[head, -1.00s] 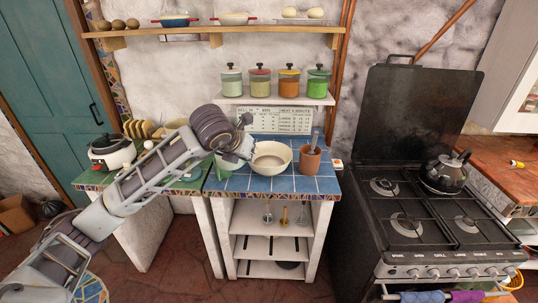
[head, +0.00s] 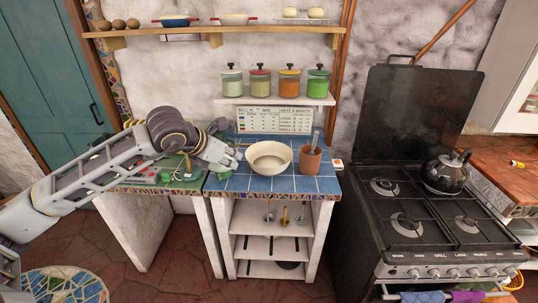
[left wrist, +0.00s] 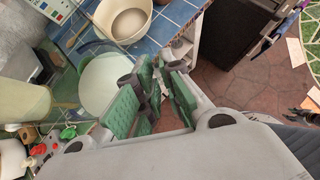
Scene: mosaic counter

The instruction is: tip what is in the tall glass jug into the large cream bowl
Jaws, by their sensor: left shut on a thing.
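The large cream bowl (head: 269,172) stands upright on the blue tiled counter; it also shows at the top of the left wrist view (left wrist: 124,18). My left gripper (head: 234,157) is just left of its rim, low over the counter. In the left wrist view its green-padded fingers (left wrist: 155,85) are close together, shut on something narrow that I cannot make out. A pale green round vessel (left wrist: 100,84) is beside the fingers, partly behind them. I cannot clearly pick out the tall glass jug; clear glass is hard to see here. My right gripper is not in view.
A terracotta pot (head: 310,158) with a utensil stands right of the bowl. The tiled counter (head: 300,186) is clear in front. A pale cylindrical vessel (left wrist: 24,102) is on the left. Lidded canisters (head: 289,82) stand on a shelf above. The stove (head: 430,205) with a kettle (head: 446,172) is right.

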